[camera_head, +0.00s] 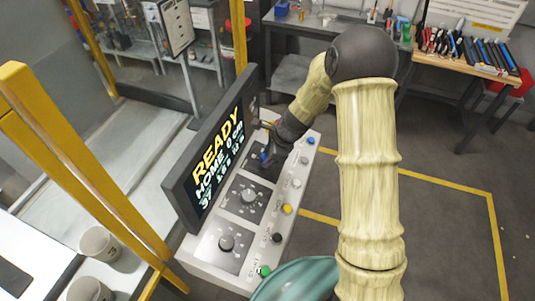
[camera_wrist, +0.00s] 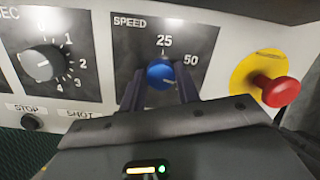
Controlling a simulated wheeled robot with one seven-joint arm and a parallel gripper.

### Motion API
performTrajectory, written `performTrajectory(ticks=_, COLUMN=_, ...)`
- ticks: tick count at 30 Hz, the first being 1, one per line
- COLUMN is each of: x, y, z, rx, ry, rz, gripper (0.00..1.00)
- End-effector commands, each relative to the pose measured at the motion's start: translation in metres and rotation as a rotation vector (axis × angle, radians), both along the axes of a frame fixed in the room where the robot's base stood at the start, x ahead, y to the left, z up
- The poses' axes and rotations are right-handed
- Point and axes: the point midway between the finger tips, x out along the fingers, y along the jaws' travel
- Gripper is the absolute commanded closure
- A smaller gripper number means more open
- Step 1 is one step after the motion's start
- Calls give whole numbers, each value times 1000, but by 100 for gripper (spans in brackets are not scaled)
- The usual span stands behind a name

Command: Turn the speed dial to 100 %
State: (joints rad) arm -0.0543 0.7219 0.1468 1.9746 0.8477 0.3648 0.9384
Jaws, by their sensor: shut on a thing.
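The speed dial is a round blue knob (camera_wrist: 161,73) on a dark plate marked SPEED, in the wrist view. The labels 25 above it and 50 to its right show; the rest of its scale is hidden by my gripper. My gripper (camera_wrist: 160,86) has one dark finger on each side of the knob and is shut on it. The knob's pointer direction is hard to make out. In the head view my gripper (camera_head: 266,150) is at the far end of the control panel (camera_head: 290,225), and the dial is mostly covered by it.
A red mushroom button (camera_wrist: 275,92) on a yellow plate stands close right of the dial. A grey seconds dial (camera_wrist: 44,63) is to its left. A display (camera_head: 215,150) reading READY stands along the panel's left side. Several coloured buttons, one yellow (camera_head: 287,208), line its right.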

Motion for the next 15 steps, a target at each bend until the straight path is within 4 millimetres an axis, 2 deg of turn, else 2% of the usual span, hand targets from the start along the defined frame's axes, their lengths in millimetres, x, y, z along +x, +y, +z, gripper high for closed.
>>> performTrajectory(ticks=6, x=2, y=0, z=3, rx=13, ry=33, rz=-154, gripper=91)
performTrajectory(ticks=15, x=2, y=0, z=2, rx=23, ry=59, rz=-259, gripper=91)
